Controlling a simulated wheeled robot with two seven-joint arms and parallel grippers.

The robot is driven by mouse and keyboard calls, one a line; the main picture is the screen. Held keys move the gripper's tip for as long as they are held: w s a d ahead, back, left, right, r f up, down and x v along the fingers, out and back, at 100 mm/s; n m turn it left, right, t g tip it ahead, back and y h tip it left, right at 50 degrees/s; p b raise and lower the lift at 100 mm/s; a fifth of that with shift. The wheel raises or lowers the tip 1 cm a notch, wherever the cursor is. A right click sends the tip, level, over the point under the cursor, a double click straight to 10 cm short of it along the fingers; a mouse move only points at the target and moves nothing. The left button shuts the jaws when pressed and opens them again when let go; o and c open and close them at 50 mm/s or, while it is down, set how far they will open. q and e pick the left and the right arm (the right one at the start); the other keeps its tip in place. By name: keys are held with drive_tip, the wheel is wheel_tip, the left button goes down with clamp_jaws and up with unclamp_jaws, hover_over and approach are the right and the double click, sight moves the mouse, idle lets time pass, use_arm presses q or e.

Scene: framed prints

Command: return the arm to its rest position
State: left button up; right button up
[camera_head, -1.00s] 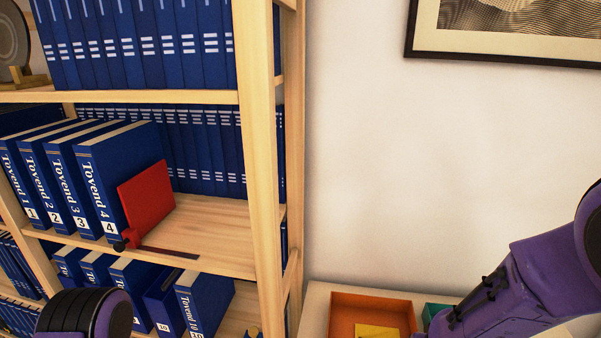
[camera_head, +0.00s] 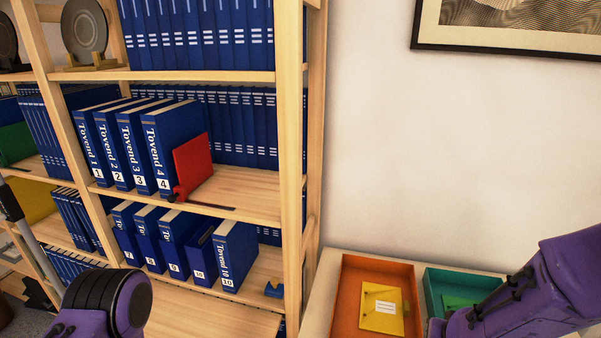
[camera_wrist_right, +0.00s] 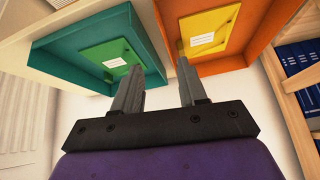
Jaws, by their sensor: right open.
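My right arm (camera_head: 530,285) comes in from the right edge of the head view, in front of the trays, and its gripper is out of that frame. In the right wrist view my right gripper (camera_wrist_right: 158,72) is open, with nothing between its two grey fingers. The fingers point toward the green tray (camera_wrist_right: 60,75) and the orange tray (camera_wrist_right: 235,60). My left arm (camera_head: 105,305) shows as a purple and black link at the lower left; its gripper is not in view.
A wooden shelf (camera_head: 290,150) holds numbered blue volumes (camera_head: 175,140) and a red bookend (camera_head: 193,168). The orange tray (camera_head: 345,300) holds a yellow item (camera_head: 382,308); the green tray (camera_head: 433,290) is beside it. A framed print (camera_head: 500,45) hangs on the wall.

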drive_tip(key=s+d+f+m+t+h+b, duration=0.1)
drive_tip(key=s+f+m+h+b, duration=0.35)
drive_tip(key=f, duration=1.15)
drive_tip(key=s+f+n+g+y+b, duration=0.1)
drive_tip(key=s+f+g, duration=0.1)
drive_tip(key=s+f, duration=0.4)
drive_tip(key=s+f+n+g+y+b, duration=0.1)
drive_tip(key=s+f, duration=0.5)
drive_tip(key=s, duration=0.6)
drive_tip(key=shift+a+g+y+b, duration=0.25)
drive_tip(key=shift+g+y+b, duration=0.15)
drive_tip(key=shift+y+b, duration=0.2)
